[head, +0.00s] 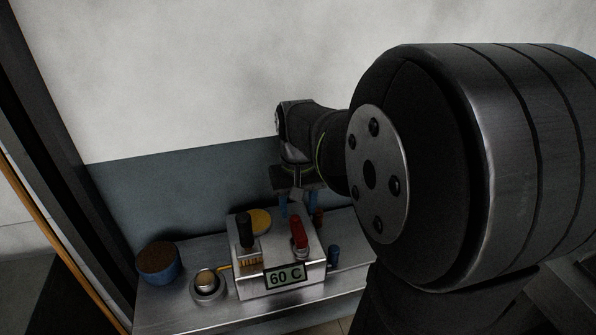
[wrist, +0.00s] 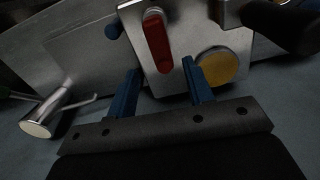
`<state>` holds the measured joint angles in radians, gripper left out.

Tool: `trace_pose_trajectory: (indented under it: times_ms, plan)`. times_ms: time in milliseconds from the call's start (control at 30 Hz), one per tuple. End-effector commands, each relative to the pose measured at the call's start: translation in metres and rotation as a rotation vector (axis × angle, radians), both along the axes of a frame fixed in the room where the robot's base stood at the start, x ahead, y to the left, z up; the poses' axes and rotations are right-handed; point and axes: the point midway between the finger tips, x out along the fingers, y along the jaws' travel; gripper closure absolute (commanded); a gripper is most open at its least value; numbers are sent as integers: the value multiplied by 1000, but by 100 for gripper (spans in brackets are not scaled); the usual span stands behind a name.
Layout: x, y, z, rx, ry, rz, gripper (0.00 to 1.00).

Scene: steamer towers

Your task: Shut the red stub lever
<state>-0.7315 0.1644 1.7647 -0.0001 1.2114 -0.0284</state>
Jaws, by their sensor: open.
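The red stub lever (head: 299,235) stands on top of a metal box (head: 275,258), on its right side. In the wrist view the red lever (wrist: 157,40) points down the picture towards the gap between my fingers. My gripper (head: 299,207) is behind the lever in the head view. Its two blue fingers (wrist: 163,78) are spread apart and empty in the wrist view, with the lever tip just beyond their tips. I cannot tell whether a finger touches the lever. Part of my gripper is hidden behind the lever and box in the head view.
A black-handled lever (head: 245,230) and a yellow disc (head: 258,221) are on the box. A 60 C display (head: 285,277) is on its front. A blue round container (head: 158,262) and a metal knob (head: 206,281) stand left. A blue peg (head: 333,257) is at right.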

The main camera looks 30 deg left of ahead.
Motion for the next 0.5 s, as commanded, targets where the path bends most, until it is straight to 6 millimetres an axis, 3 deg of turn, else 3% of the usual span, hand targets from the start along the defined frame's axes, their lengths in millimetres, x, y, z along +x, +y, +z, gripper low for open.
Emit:
trace_pose_trajectory:
  times_ms: [100,300,500]
  plan:
    - [1,1,32,4,-4,0,53]
    - [1,0,76,3,-3,-1,53]
    - [0,0,101,1,-1,-1,53]
